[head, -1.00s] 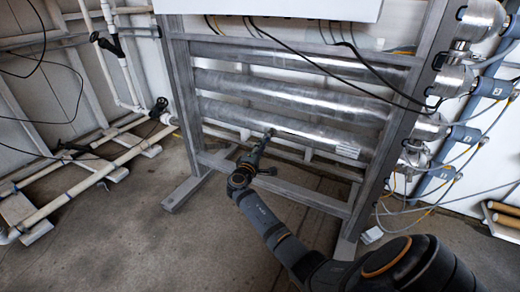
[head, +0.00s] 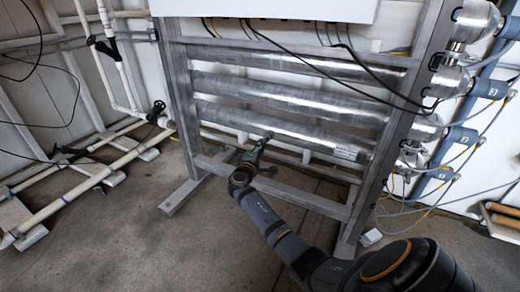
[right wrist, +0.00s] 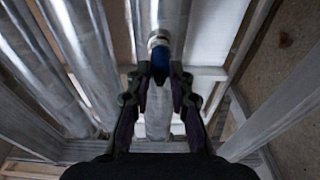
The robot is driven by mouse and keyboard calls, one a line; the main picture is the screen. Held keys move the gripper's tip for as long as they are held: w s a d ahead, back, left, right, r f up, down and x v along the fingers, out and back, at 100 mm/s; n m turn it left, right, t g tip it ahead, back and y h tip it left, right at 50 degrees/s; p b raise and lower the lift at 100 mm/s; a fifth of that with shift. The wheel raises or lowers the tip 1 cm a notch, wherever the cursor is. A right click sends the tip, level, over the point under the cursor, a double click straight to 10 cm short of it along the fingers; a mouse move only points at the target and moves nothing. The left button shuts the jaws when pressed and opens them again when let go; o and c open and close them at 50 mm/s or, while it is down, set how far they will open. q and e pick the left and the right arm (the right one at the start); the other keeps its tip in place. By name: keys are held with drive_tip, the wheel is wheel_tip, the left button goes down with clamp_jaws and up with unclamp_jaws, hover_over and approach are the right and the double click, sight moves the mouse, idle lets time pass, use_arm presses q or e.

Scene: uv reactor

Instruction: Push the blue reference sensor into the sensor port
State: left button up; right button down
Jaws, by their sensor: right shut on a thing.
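My right gripper (head: 264,142) reaches the lowest silver reactor tube of the rack in the head view. In the right wrist view my right gripper (right wrist: 161,72) is shut on the blue reference sensor (right wrist: 161,58), with a finger on each side of it. A round silver fitting on a tube, which looks like the sensor port (right wrist: 159,38), lies straight beyond the blue sensor, in line with it. The two seem to meet, but I cannot tell how deep the sensor sits. The sensor is too small to make out in the head view. My left gripper is not in view.
Silver reactor tubes (head: 285,95) lie across a grey metal frame (head: 182,110). Black cables (head: 330,62) hang in front of them. White pipes (head: 75,190) run along the floor at left. Grey-blue connectors with cables (head: 462,136) crowd the right side. The floor before the rack is clear.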

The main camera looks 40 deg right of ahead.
drive_tip(key=shift+d, duration=0.15)
drive_tip(key=c, duration=1.1)
unclamp_jaws()
drive_tip(key=v, duration=1.2)
